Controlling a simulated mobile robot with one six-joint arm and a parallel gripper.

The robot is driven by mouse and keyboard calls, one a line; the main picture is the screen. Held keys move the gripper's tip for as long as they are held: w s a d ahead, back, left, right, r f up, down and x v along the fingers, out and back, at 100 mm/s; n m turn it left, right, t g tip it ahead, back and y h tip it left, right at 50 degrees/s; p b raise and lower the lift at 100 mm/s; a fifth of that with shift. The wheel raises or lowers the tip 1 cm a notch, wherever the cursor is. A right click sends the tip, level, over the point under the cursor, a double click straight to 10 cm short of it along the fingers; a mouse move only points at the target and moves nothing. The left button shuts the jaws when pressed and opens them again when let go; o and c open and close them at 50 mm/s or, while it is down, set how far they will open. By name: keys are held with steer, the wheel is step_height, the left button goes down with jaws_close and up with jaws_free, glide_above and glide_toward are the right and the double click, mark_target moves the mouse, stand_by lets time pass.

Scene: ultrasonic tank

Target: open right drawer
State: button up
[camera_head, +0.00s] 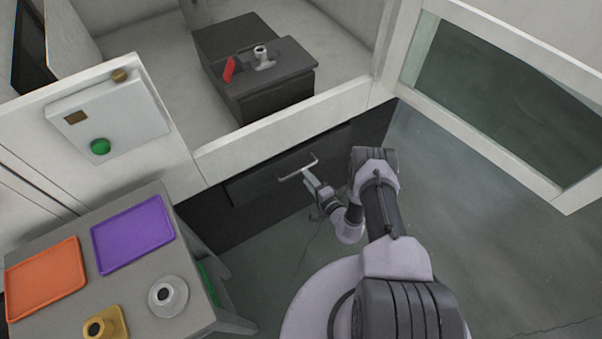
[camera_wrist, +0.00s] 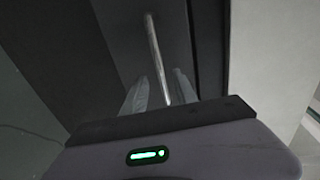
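The drawer (camera_head: 252,186) is a dark front panel low in the machine's base, below the white ledge. It looks closed, nearly flush with the dark base around it. Its pale bar handle (camera_head: 297,167) sticks out from the front and also shows in the wrist view as a shiny bar (camera_wrist: 154,45). My gripper (camera_head: 309,178) is at the right part of the handle. In the wrist view my gripper's two pale fingers (camera_wrist: 159,93) stand either side of the bar, with small gaps seeming to show, so it looks open around the handle. Contact is hard to judge.
A grey side table (camera_head: 200,280) at lower left holds an orange tray (camera_head: 45,278), a purple tray (camera_head: 132,234) and small fixtures. A control box (camera_head: 115,120) with a green button is on the wall. An open glazed door (camera_head: 500,90) is at right. Floor before the drawer is partly clear.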

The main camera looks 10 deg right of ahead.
mark_target(301, 170)
steer(key=b+x, duration=0.2)
steer(key=x, duration=0.4)
steer(key=shift+r, duration=0.1)
jaws_close()
stand_by(1.2)
